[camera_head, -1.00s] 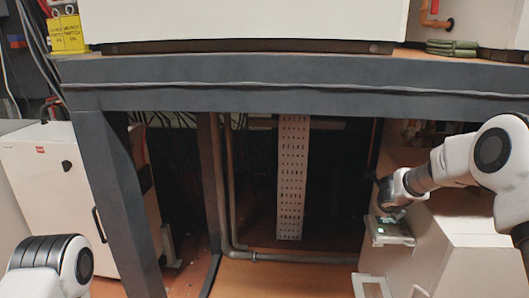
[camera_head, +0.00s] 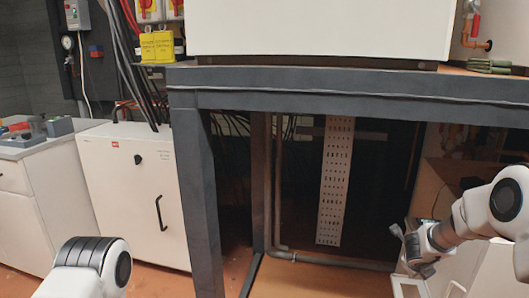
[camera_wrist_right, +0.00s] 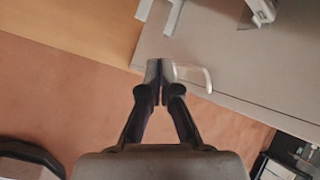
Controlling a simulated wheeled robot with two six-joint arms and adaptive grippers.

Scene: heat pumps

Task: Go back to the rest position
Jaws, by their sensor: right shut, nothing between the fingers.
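My right arm comes in from the right in the head view, and its gripper (camera_head: 406,238) hangs in front of the dark space under the bench. In the right wrist view the two fingers of this gripper (camera_wrist_right: 160,70) are together with nothing between them. Below them are the floor and a grey cabinet face with a pale curved handle (camera_wrist_right: 208,80). Of my left arm only a white, dark-banded link shows at the lower left of the head view; its gripper is out of view.
A dark grey bench frame (camera_head: 330,86) carries a large white unit (camera_head: 320,30). A white cabinet (camera_head: 135,190) stands left of it, beside a counter (camera_head: 35,150) with tools. A perforated panel (camera_head: 336,180) stands under the bench. Pale cabinets are near my right arm.

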